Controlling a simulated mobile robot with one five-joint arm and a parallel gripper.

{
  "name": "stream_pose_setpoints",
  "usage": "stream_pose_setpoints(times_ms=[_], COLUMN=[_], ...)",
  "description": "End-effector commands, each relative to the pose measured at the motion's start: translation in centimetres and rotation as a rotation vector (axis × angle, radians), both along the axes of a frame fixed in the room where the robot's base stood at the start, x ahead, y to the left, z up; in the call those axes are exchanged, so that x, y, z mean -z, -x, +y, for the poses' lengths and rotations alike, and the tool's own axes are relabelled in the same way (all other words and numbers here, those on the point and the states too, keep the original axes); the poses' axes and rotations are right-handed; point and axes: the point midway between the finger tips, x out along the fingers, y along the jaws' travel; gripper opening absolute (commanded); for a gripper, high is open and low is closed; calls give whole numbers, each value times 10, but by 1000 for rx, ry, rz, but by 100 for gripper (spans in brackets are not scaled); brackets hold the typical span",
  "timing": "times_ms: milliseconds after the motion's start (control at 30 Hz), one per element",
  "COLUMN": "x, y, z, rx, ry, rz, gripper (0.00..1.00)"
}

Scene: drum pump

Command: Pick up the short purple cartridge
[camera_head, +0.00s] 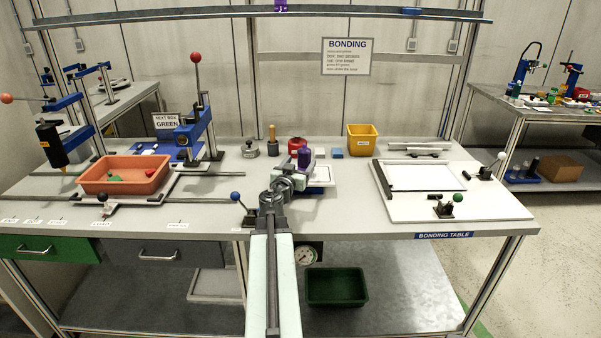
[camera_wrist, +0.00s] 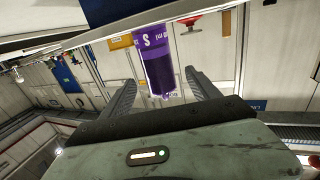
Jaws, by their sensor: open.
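The short purple cartridge (camera_head: 304,156) stands at the back middle of the bonding table, just beyond my gripper. In the wrist view, which looks upside down, the purple cartridge (camera_wrist: 157,70) has a white letter S and a darker lower body. My gripper (camera_wrist: 161,84) is open, with one dark finger on each side of the cartridge. Gaps show between cartridge and fingers, though how deep it sits between them is hard to tell. In the head view my gripper (camera_head: 302,170) partly hides the cartridge's base.
An orange tray (camera_head: 150,186) stands left, a white clamp board (camera_head: 465,210) right. The table is clear between my arm and that board.

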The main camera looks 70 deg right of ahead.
Motion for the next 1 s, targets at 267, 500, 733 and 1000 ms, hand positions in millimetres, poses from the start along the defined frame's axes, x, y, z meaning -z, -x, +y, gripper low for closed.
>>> stream_pose_setpoints(times_ms=[267,500,733,1000], x=[7,7,7,7], y=[-1,-2,-4,-4], z=[-6,-27,-54,-78], rx=[-1,-1,-2,-3], ry=[0,0,0,0], rz=[0,0,0,0], gripper=[70,70,70,70])
